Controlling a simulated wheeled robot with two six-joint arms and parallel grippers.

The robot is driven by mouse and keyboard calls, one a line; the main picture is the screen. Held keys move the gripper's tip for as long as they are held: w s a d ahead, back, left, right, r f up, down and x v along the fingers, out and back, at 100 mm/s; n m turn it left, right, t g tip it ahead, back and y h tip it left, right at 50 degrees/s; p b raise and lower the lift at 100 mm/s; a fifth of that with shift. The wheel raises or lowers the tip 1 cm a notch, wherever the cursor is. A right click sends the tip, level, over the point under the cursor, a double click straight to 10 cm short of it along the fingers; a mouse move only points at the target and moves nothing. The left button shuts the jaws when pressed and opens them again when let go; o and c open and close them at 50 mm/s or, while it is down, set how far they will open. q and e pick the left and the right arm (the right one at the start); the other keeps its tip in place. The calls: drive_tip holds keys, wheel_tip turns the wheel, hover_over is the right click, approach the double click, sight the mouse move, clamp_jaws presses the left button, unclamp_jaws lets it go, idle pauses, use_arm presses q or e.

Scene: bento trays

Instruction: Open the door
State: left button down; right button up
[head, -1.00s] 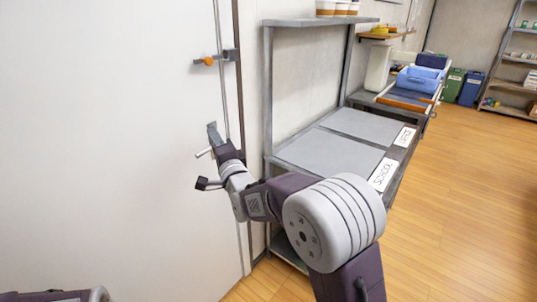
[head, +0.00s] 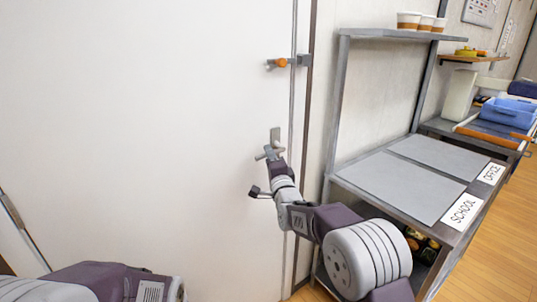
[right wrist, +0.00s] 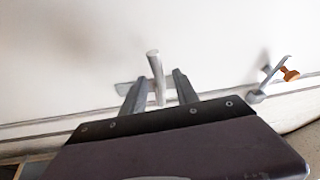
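The white door (head: 150,110) fills the left of the head view and looks shut against its frame. Its metal lever handle (head: 268,153) is near the right edge. In the right wrist view the handle (right wrist: 155,68) stands up between the two fingers of my right gripper (right wrist: 158,92). The fingers are apart, with a gap on each side of the handle. In the head view my right gripper (head: 278,170) is at the handle, partly hidden by its own wrist. A bolt with an orange knob (head: 282,62) sits above the handle. My left arm shows at bottom left, its gripper out of view.
A grey metal shelf table (head: 345,120) with SCHOOL and OFFICE labels stands just right of the door, close to my right arm. Paper cups (head: 409,20) stand on its upper shelf. A blue bin (head: 508,112) is farther back. Wooden floor (head: 490,245) is open at the right.

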drive_tip(key=shift+x, duration=1.05)
clamp_jaws()
drive_tip(key=shift+r, duration=0.15)
idle(0.5)
